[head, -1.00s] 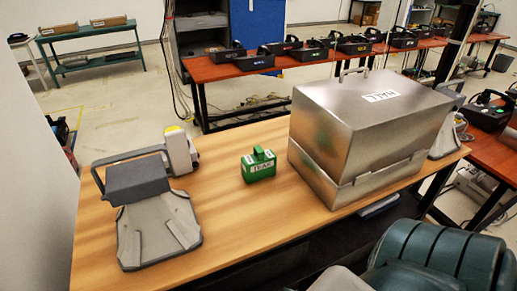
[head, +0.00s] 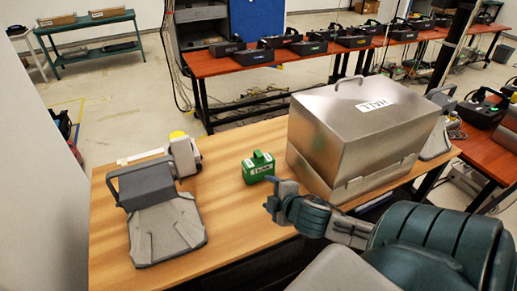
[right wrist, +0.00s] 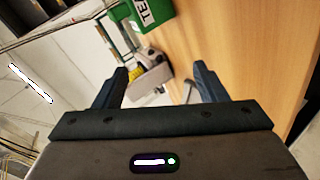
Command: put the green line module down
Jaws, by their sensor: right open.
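The green line module (head: 258,168), a small box with a handle and a white label, stands upright on the wooden table (head: 225,215), left of the metal case. In the right wrist view the green module (right wrist: 152,16) shows at the top, cut off by the frame edge and beyond my fingertips. My right gripper (head: 276,196) is beside the module, to its right and nearer to me, apart from it. In the right wrist view its two fingers (right wrist: 158,80) are spread with nothing between them. My left gripper is not in view.
A metal case labelled HALL (head: 365,130) stands right of the module, close to my right arm. A grey cradle-like device (head: 160,215) and a white unit with a yellow top (head: 183,155) are at left. Bare tabletop lies between them and the module.

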